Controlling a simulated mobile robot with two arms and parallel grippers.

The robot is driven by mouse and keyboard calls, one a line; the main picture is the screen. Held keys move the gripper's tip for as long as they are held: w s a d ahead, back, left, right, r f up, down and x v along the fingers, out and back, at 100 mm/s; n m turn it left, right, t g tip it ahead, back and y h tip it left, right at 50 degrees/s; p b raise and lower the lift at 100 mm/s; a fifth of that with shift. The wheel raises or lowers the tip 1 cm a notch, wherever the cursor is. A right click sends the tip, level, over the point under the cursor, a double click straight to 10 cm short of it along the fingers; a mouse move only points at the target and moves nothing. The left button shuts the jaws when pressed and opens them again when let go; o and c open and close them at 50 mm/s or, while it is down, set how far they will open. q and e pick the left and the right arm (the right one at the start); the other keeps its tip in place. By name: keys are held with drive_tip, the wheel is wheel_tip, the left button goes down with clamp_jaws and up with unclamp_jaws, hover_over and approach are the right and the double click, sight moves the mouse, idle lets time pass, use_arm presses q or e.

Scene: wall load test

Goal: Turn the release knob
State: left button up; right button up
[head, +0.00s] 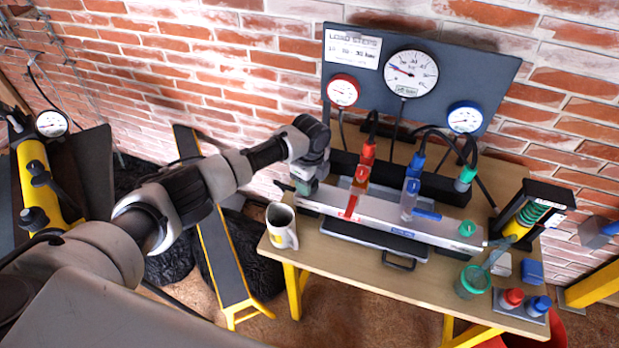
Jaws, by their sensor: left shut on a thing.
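My left gripper (304,185) is at the left end of the long pale metal beam (390,222) on the bench. It is shut on a small green part, mostly hidden by the gripper, so its shape is hard to tell. A green knob (466,229) sits on top of the beam near its right end. A red-handled valve (363,172) and a blue-handled valve (412,185) stand along the beam. Which part is the release knob is not marked clearly. A yellow hand pump (38,180) with dark knobs is at the far left. My right gripper is not in view.
A gauge panel (450,75) stands behind the bench (340,262). A mug (281,226) is close below my left gripper. Hoses hang behind the valves.

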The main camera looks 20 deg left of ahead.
use_arm(q)
drive_tip(key=n+p, duration=0.1)
drive_tip(key=n, duration=0.2)
drive_tip(key=shift+r+n+p, duration=0.15)
drive_tip(key=shift+n+p, duration=0.25)
drive_tip(key=n+p, duration=0.2)
drive_tip(key=n, duration=0.2)
drive_tip(key=shift+n, duration=0.3)
drive_tip(key=n+p, duration=0.2)
drive_tip(key=n, duration=0.2)
drive_tip(key=shift+n+p, duration=0.45)
drive_tip(key=shift+n, duration=1.15)
drive_tip(key=o, duration=0.9)
drive_tip(key=shift+o, duration=0.2)
